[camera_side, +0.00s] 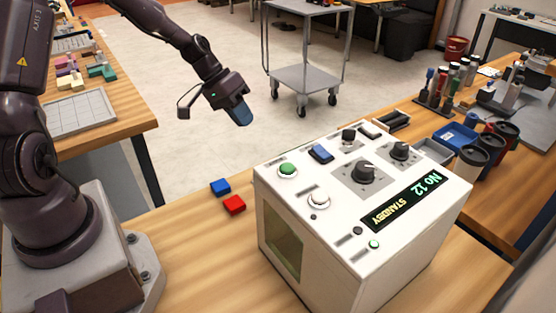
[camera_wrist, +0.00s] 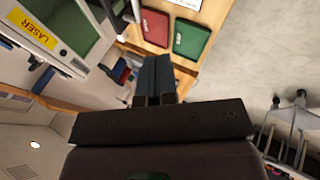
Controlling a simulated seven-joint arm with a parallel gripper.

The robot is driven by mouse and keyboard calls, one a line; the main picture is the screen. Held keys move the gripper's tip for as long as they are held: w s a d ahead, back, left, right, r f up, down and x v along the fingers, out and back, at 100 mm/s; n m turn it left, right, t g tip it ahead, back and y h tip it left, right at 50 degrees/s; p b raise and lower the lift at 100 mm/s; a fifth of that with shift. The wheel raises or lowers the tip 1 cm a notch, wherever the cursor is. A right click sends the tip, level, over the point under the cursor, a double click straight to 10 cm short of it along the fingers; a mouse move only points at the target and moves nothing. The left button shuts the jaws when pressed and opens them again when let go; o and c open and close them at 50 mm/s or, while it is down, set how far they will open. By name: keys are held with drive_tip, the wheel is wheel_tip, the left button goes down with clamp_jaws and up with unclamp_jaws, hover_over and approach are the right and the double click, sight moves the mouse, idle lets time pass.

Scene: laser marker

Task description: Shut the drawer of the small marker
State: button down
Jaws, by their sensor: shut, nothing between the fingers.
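The small marker (camera_side: 345,215) is a white box on the wooden table in the side view, with a tinted window in its left face. Its display reads "No 12 STANDBY". I cannot make out its drawer in the side view. In the wrist view, a white housing (camera_wrist: 62,42) with a yellow LASER label and a green window is at the upper left; I cannot tell whether any part there is the drawer. My gripper (camera_side: 241,114) is shut and empty, raised in the air left of and beyond the marker. Its blue-grey fingers (camera_wrist: 153,72) touch each other.
Cups, a blue tray (camera_side: 456,136) and marker pens stand at right. A grey cart (camera_side: 305,75) stands on the floor behind. The air around my gripper looks clear.

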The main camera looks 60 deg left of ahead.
drive_tip(key=w+d+f+m, duration=0.1)
drive_tip(key=f, duration=0.2)
drive_tip(key=w+d+f+m, duration=0.1)
drive_tip(key=d+f, duration=0.1)
drive_tip(key=w+d+f+m, duration=0.1)
drive_tip(key=w+f, duration=0.1)
drive_tip(key=f, duration=0.1)
drive_tip(key=shift+d+f, duration=0.15)
drive_tip(key=shift+f, duration=0.2)
drive_tip(key=shift+d+f, duration=0.2)
drive_tip(key=shift+d, duration=1)
drive_tip(key=shift+d+f, duration=0.1)
drive_tip(key=shift+d, duration=0.55)
drive_tip(key=shift+d, duration=2.8)
